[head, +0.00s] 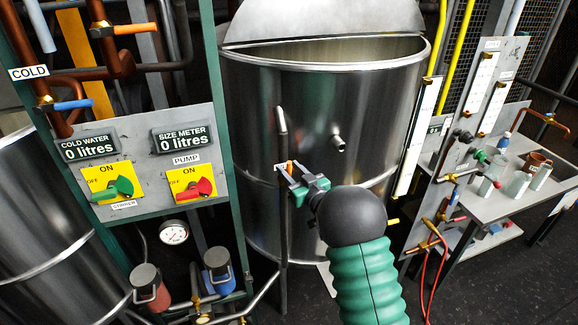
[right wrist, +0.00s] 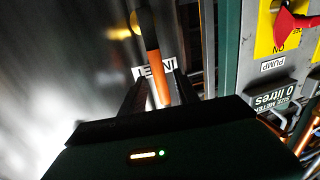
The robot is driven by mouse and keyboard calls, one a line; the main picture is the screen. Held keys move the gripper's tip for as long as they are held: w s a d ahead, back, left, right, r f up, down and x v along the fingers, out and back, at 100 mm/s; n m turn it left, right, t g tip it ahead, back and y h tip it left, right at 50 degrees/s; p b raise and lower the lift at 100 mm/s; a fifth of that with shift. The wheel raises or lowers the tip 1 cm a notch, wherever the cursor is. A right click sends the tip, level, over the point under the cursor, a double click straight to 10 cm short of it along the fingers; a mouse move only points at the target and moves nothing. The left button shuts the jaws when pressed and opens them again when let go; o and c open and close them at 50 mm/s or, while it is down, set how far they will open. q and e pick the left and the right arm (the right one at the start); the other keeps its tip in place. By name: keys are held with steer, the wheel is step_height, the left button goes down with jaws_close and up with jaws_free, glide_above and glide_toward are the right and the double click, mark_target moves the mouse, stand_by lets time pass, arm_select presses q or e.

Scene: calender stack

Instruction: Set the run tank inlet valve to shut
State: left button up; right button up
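The valve has an orange lever (head: 289,166) on the thin upright pipe in front of the big steel tank (head: 310,110). In the right wrist view the orange lever (right wrist: 157,78) has a dark stretch above it and a white label (right wrist: 141,72) behind it, only partly readable. My right gripper (head: 287,173) is at the lever. In the right wrist view its two dark fingers (right wrist: 158,80) stand apart on either side of the lever, with gaps showing, so it looks open around it. Contact cannot be told. My left gripper is not in view.
A grey control panel (head: 150,205) with green and red switches stands left of my right gripper. Below are a gauge (head: 173,232) and two capped containers. At right is a bench (head: 510,170) with small vessels. Yellow pipes rise behind the tank.

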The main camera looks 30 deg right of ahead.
steer(key=shift+w, duration=0.35)
jaws_close()
stand_by(1.2)
